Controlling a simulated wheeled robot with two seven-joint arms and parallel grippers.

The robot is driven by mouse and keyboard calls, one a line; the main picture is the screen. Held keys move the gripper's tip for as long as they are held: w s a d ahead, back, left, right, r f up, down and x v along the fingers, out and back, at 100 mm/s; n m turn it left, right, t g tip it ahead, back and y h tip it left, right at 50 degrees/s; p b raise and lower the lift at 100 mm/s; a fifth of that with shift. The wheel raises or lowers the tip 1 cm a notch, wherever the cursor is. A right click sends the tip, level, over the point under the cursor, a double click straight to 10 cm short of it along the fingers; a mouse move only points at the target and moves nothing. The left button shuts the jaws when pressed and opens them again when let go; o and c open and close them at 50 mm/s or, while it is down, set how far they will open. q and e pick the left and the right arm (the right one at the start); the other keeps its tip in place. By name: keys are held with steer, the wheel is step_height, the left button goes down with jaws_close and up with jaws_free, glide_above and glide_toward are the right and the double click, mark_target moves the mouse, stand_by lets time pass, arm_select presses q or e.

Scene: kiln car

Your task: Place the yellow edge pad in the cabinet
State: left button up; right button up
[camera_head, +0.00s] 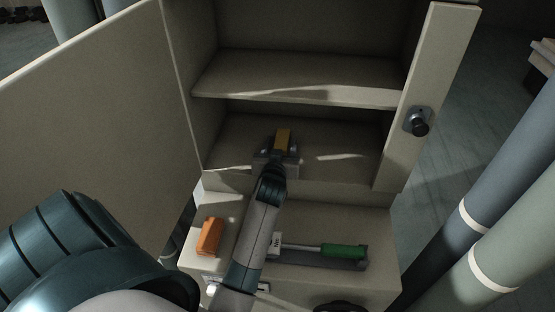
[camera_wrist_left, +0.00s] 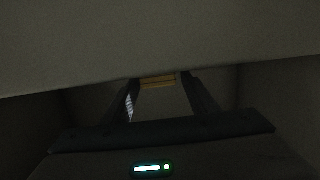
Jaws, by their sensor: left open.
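The yellow edge pad (camera_head: 283,138) is inside the open cabinet (camera_head: 228,159), on or just above its lower floor; the gap beneath it cannot be judged. My left gripper (camera_head: 279,148) reaches into the lower compartment, below the middle shelf, with the pad at its fingertips. In the left wrist view the pad (camera_wrist_left: 158,81) shows between the ends of the two open fingers (camera_wrist_left: 160,98). I cannot tell whether the fingers touch it. My right gripper is not in view.
The middle shelf (camera_head: 300,86) lies above my left gripper. The cabinet's left door (camera_head: 100,130) and right door (camera_head: 432,80) stand open. An orange block (camera_head: 210,237) and a green-handled tool (camera_head: 341,251) lie on the ledge in front. Pipes (camera_head: 500,220) stand at the right.

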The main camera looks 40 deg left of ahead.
arm_select(q)
steer(key=b+v, duration=0.2)
steer(key=v, duration=0.6)
steer(key=shift+s+d+r, duration=0.1)
steer(key=shift+s+d, duration=0.15)
steer(key=shift+s, duration=0.05)
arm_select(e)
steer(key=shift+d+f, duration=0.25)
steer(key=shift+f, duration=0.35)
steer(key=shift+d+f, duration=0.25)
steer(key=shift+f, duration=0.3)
arm_select(q)
steer(key=shift+r, duration=0.1)
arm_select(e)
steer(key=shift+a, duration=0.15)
